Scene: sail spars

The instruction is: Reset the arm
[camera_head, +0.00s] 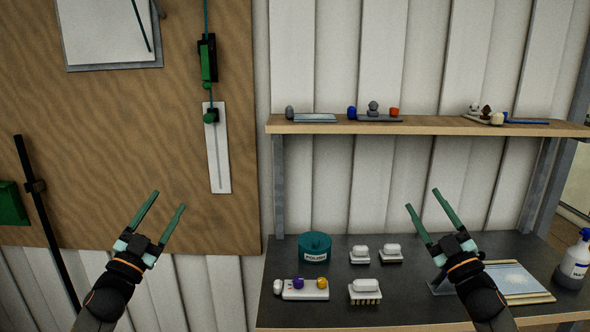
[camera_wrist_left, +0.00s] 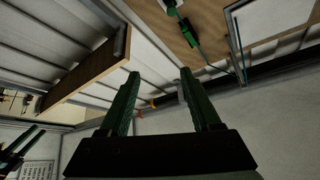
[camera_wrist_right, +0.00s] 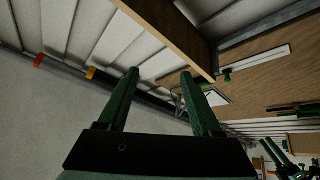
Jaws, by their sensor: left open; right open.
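My left gripper (camera_head: 159,216) is raised in front of the wooden board at the left of the head view. Its two green fingers are apart with nothing between them. They also show in the left wrist view (camera_wrist_left: 166,82). My right gripper (camera_head: 424,215) is raised in front of the dark table, at the right. Its fingers are spread and empty, as the right wrist view (camera_wrist_right: 159,84) also shows. Neither gripper touches anything in view.
The dark table (camera_head: 330,257) carries a teal tin (camera_head: 315,246), several white-topped brushes (camera_head: 365,290), a pale panel (camera_head: 515,280) and a spray bottle (camera_head: 574,262). A wooden shelf (camera_head: 430,127) with small items hangs above. The wooden board (camera_head: 130,110) holds a green-and-black fitting (camera_head: 207,60).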

